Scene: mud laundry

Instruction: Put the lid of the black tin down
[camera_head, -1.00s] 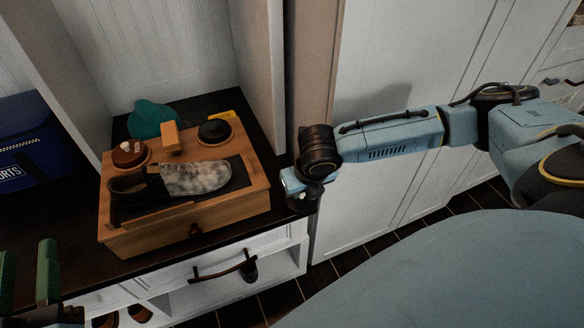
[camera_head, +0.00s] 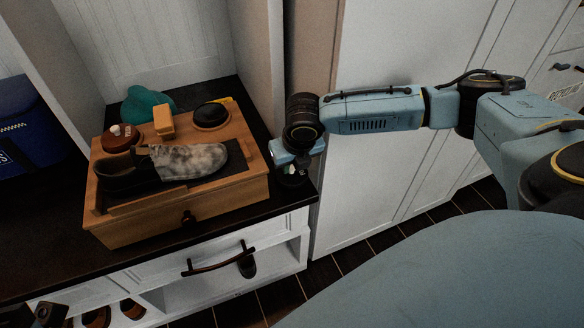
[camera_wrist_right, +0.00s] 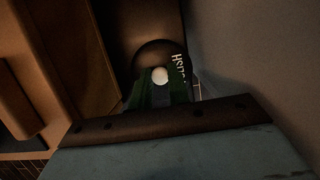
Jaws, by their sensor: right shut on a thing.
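The black tin (camera_head: 211,115) sits on the back right of the wooden shoe-care box, its dark round top facing up. My right gripper (camera_head: 291,172) is beyond the box's right side, over the dark bench top's right end. In the right wrist view its green fingers (camera_wrist_right: 160,92) are shut on a dark round lid (camera_wrist_right: 152,57) with pale lettering. In the head view the lid is small and mostly hidden by the gripper. I cannot tell whether the lid touches the bench top. My left gripper is not clearly visible.
The wooden box (camera_head: 200,205) carries a grey and black shoe (camera_head: 165,167), a reddish-brown tin (camera_head: 120,137) and a wooden block (camera_head: 163,121). A teal cloth (camera_head: 147,103) lies behind. A blue bag (camera_head: 30,125) stands left. Bare dark bench top (camera_head: 40,225) shows front left.

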